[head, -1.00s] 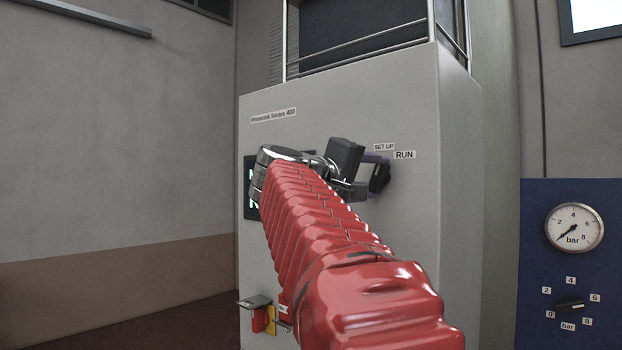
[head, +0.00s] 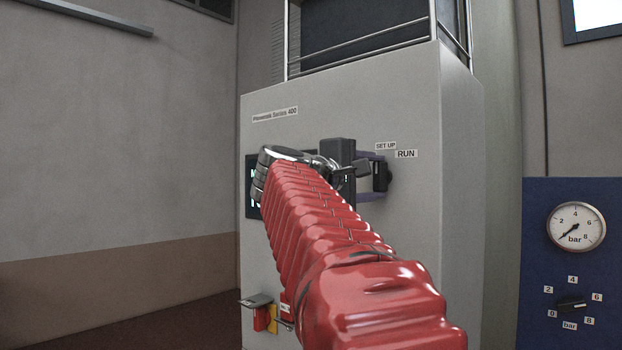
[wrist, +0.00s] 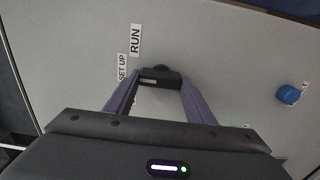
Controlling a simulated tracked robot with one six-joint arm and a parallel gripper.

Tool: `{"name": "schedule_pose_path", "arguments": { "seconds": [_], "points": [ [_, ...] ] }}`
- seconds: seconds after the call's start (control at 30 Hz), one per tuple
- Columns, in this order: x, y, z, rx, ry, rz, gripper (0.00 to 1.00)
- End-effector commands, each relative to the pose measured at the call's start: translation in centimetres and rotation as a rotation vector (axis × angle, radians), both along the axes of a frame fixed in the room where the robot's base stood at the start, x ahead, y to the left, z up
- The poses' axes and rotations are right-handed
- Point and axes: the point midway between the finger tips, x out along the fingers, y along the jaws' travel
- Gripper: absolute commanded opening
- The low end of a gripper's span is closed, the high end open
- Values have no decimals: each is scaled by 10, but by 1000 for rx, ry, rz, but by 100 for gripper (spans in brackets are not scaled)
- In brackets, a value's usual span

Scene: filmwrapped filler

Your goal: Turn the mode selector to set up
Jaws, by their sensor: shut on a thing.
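In the head view the knob stands about upright, partly hidden by my gripper (head: 370,178). In the wrist view the selector (wrist: 160,74) lies between the tips of my purple fingers, and my gripper (wrist: 160,84) is shut on it. I cannot tell which label the pointer faces.
A dark screen (head: 251,187) is partly behind my arm. A red and yellow switch (head: 264,318) sits low on the machine. A blue panel (head: 535,230) with a pressure gauge (head: 576,228) stands at right. The wrist view shows a blue button (wrist: 288,94).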

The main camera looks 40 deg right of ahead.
Motion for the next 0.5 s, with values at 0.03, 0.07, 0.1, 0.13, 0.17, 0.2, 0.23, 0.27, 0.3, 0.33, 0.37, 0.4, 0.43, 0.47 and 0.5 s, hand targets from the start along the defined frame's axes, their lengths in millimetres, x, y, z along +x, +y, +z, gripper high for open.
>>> {"name": "schedule_pose_path", "arguments": {
  "seconds": [0.03, 0.07, 0.1, 0.13, 0.17, 0.2, 0.23, 0.27, 0.3, 0.33, 0.37, 0.4, 0.43, 0.47, 0.5],
  "points": [
    [3, 0, -6, 12, 5, 2, 27],
    [3, 0, -6, 12, 5, 2, 27],
    [3, 0, -7, 12, 5, 1, 51],
    [3, 0, -7, 12, 5, 2, 53],
    [3, 0, -6, 11, 5, 2, 56],
    [3, 0, -6, 10, 4, 2, 58],
    [3, 0, -5, 10, 4, 1, 60],
    [3, 0, -5, 9, 4, 1, 63],
    [2, 0, -4, 8, 3, 1, 65],
    [2, 0, -4, 7, 3, 1, 67],
    [2, 0, -4, 7, 2, 1, 68],
    [2, 0, -3, 6, 2, 1, 68],
    [1, 0, -3, 6, 2, 1, 68],
    [1, 0, -3, 5, 1, 0, 68],
    [1, 0, -3, 5, 0, 0, 68]
  ]
}}
